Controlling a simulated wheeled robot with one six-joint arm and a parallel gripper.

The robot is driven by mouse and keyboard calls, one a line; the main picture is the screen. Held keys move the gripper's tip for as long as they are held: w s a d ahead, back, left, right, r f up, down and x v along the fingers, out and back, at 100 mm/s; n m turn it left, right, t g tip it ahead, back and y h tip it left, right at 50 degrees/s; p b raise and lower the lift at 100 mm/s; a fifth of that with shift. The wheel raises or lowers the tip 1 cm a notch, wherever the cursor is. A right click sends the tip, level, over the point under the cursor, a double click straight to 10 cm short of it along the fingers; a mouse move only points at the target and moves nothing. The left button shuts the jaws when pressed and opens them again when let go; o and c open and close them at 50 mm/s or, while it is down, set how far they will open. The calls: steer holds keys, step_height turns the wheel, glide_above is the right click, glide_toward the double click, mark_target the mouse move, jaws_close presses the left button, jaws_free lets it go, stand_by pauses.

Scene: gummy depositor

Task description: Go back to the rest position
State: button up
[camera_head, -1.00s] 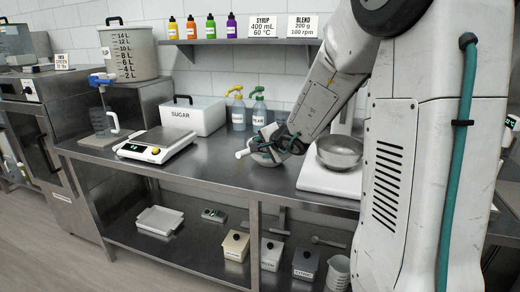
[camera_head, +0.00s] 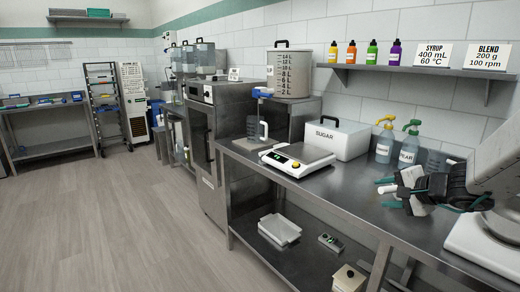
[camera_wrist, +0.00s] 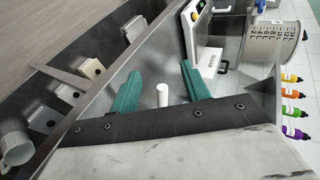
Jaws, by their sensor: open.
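My gripper (camera_head: 384,191) is at the right in the head view, above the steel counter (camera_head: 345,190) and in front of two spray bottles. Its two teal fingers are spread apart, also in the wrist view (camera_wrist: 160,72). A small white cylinder (camera_wrist: 162,95) shows between the fingers there; the fingers do not touch it. A white piece (camera_head: 411,176) also shows by the gripper in the head view. I cannot tell what it belongs to.
A scale (camera_head: 297,157), a SUGAR box (camera_head: 337,137) and spray bottles (camera_head: 385,146) (camera_head: 409,148) stand on the counter. A large graduated pot (camera_head: 290,73) is behind. A wall shelf (camera_head: 420,71) holds several coloured bottles. The floor (camera_head: 120,220) at left is clear.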

steer(key=s+a+r+n+g+y, duration=0.1)
steer(key=s+a+n+g, duration=0.3)
steer(key=s+a, duration=0.3)
steer(key=s+a+n+g+y, duration=0.1)
steer(key=s+a+n+g, duration=0.25)
steer(key=s, duration=0.65)
steer(key=s+d+r+n+g+h, duration=0.2)
steer(key=s+n+h, duration=0.3)
steer(key=s, duration=1.1)
steer(key=shift+d+r+h, duration=0.15)
steer(key=shift+r+h, duration=0.05)
steer(key=shift+h, duration=0.6)
